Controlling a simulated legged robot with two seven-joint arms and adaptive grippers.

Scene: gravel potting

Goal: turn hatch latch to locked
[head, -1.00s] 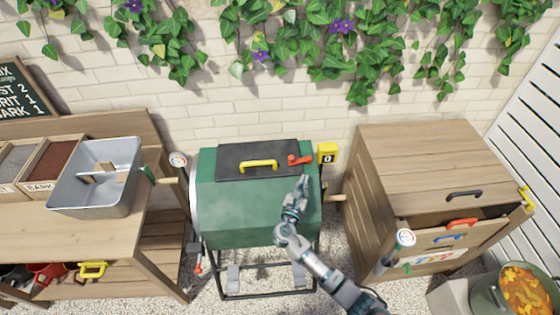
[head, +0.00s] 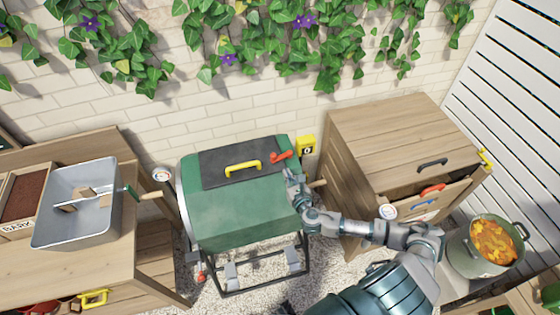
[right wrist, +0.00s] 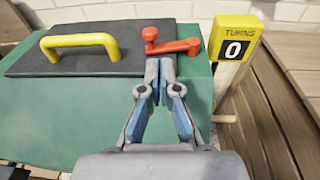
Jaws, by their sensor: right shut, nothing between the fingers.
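The green drum (head: 235,212) stands on a dark frame in the middle of the head view. Its black hatch (head: 215,172) has a yellow handle (head: 243,168). The red hatch latch (head: 282,156) is at the hatch's right edge; in the right wrist view the latch (right wrist: 176,46) has a round knob at left and an arm pointing right. My right gripper (head: 291,178) is shut and empty at the drum's upper right. In the right wrist view its fingertips (right wrist: 160,62) are just below the latch; I cannot tell whether they touch it. My left gripper is not in view.
A yellow turns counter (head: 306,146) reading 0 stands right of the latch. A wooden cabinet (head: 400,135) with a partly open drawer is at right, near a pot (head: 490,245). A metal tub (head: 82,205) sits on the left bench.

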